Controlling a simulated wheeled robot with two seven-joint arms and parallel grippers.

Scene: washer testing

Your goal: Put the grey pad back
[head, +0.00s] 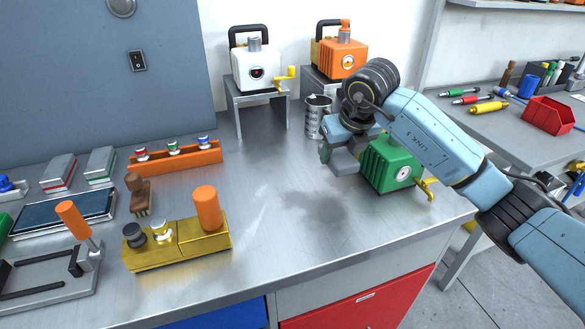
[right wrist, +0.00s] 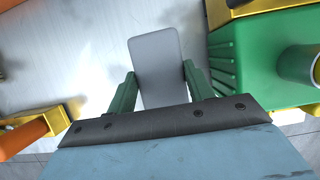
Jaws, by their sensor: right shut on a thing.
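The grey pad (right wrist: 156,65) is a flat, light grey rounded rectangle. In the right wrist view it sits between the two green fingers of my right gripper (right wrist: 160,88). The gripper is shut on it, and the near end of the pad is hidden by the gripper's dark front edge. In the head view the pad (head: 345,164) is held above the steel bench, just left of a green machine. My right gripper (head: 336,152) hides part of it there. My left gripper is not in view.
The green machine (head: 388,165) with a yellow handle stands close to the right gripper. A metal cylinder (head: 318,118) stands behind it. White (head: 257,70) and orange (head: 344,60) machines sit on stands at the back. A yellow block (head: 178,246) is front left. The bench middle (head: 260,190) is clear.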

